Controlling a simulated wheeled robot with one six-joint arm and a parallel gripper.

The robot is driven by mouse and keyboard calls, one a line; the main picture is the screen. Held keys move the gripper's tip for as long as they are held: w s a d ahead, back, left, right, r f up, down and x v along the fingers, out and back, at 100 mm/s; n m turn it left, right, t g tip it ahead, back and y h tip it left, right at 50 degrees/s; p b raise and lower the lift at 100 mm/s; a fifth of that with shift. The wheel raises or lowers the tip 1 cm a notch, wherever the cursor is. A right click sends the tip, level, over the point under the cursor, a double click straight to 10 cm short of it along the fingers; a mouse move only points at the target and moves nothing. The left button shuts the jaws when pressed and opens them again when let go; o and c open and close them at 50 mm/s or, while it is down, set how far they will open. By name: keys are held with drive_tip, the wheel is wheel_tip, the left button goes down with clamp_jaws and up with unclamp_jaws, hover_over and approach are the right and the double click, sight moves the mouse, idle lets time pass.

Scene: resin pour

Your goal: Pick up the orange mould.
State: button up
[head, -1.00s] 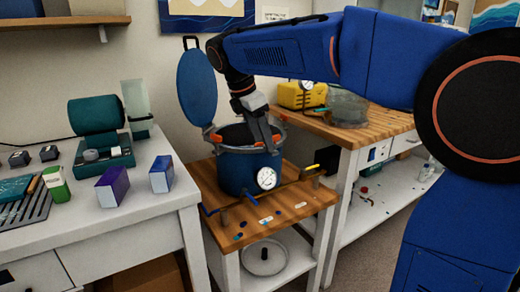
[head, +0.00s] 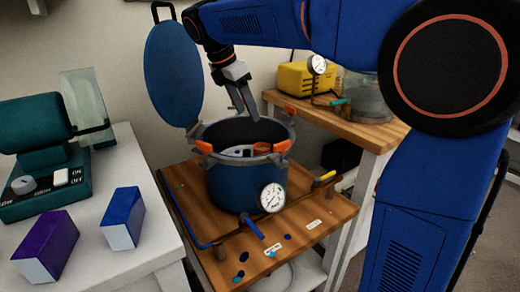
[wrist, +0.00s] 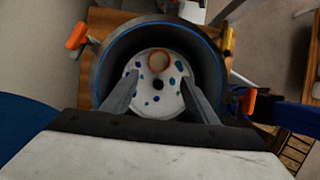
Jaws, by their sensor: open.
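The orange mould (wrist: 159,63) shows in the wrist view as a small round ring with an orange rim. It lies on a white, dotted round plate (wrist: 154,101) inside the blue pot (head: 240,190), toward the far side of the plate. In the head view the orange mould (head: 262,147) is partly hidden by the pot's rim. My gripper (head: 246,115) is above the pot's opening. In the wrist view its two fingers (wrist: 159,82) are apart and empty, pointing down into the pot, with the mould beyond and between their tips.
The pot's blue lid (head: 173,75) stands raised at the left. Orange clamps (head: 283,147) and a dial gauge (head: 271,197) sit on the pot's rim and front. A wooden bench (head: 320,215) carries the pot. Purple (head: 47,245) and blue boxes (head: 123,217) stand on the white table.

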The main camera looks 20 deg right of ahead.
approach(262, 148)
drive_tip(key=shift+s+d+f, duration=0.6)
drive_tip(key=shift+s+f, duration=0.3)
drive_tip(key=shift+f, duration=0.1)
drive_tip(key=shift+a+x, duration=0.2)
drive_tip(key=shift+x, duration=2.8)
drive_tip(key=shift+f, duration=0.1)
drive_tip(key=shift+c, duration=0.6)
drive_tip(key=c, duration=0.7)
